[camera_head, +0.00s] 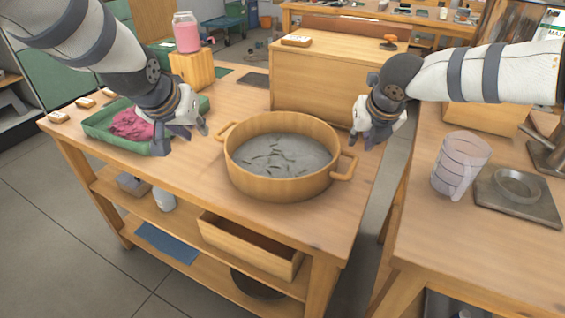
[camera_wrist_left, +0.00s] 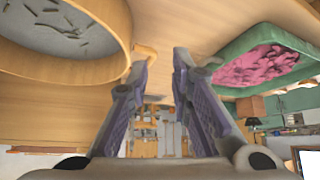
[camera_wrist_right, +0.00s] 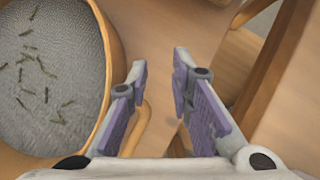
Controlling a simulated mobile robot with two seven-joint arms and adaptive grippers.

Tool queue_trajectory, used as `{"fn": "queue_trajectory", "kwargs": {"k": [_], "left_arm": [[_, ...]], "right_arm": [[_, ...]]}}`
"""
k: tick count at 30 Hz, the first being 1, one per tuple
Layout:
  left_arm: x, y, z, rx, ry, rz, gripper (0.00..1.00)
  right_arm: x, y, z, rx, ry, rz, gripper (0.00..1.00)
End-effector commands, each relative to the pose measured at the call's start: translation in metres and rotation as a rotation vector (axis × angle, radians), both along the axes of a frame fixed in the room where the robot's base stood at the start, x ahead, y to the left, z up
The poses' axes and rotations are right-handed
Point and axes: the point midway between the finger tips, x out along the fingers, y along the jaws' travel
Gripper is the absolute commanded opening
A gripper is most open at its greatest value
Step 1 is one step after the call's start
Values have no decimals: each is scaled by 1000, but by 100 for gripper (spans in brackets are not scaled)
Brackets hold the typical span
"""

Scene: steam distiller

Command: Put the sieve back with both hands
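The sieve (camera_head: 283,192) is a round wooden pan with a grey mesh bottom, green bits on it and a loop handle on each side. It rests on the wooden table. My left gripper (camera_head: 187,130) is open and empty, left of the sieve's left handle (camera_head: 226,130); that handle also shows in the left wrist view (camera_wrist_left: 146,52). My right gripper (camera_head: 375,135) is open and empty above and right of the right handle (camera_head: 346,168). In the right wrist view the right handle (camera_wrist_right: 139,125) lies partly behind the left finger.
A green tray (camera_head: 103,133) with pink material is close to my left gripper. A wooden box (camera_head: 315,80) stands behind the sieve. A ribbed mug (camera_head: 460,165) and a metal plate (camera_head: 515,200) are on the right table (camera_head: 440,245). A gap separates the tables.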

Motion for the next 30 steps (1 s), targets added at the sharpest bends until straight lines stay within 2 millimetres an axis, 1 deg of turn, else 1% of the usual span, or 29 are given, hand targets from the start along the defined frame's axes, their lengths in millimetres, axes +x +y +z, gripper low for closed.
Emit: {"fn": "queue_trajectory", "kwargs": {"k": [2, 5, 8, 12, 15, 19, 23, 29, 30], "left_arm": [[-6, 0, 9, -1, -1, 1, 20], [-11, 1, 13, -1, 0, 1, 20], [-11, 1, 13, -1, 0, 1, 20], [-11, 1, 13, -1, 0, 1, 20], [-11, 1, 13, -1, 0, 1, 20], [-11, 1, 13, -1, 0, 1, 20], [-11, 1, 13, -1, 1, 1, 20], [-11, 1, 13, -1, 1, 1, 20], [-11, 1, 13, -1, 1, 1, 22]], "right_arm": [[0, 0, 0, 0, 1, 0, 20], [-2, 0, 4, 1, -1, 1, 20], [-11, 0, 20, 0, -3, 1, 20], [-32, 0, 54, 0, -5, 1, 20], [-45, 0, 76, 0, -5, 1, 20], [-58, 0, 95, 1, -4, 1, 20], [-63, 0, 102, 0, -1, 0, 20], [-64, 0, 103, 0, -1, 0, 20], [-64, 0, 103, 0, -1, 0, 20]]}}
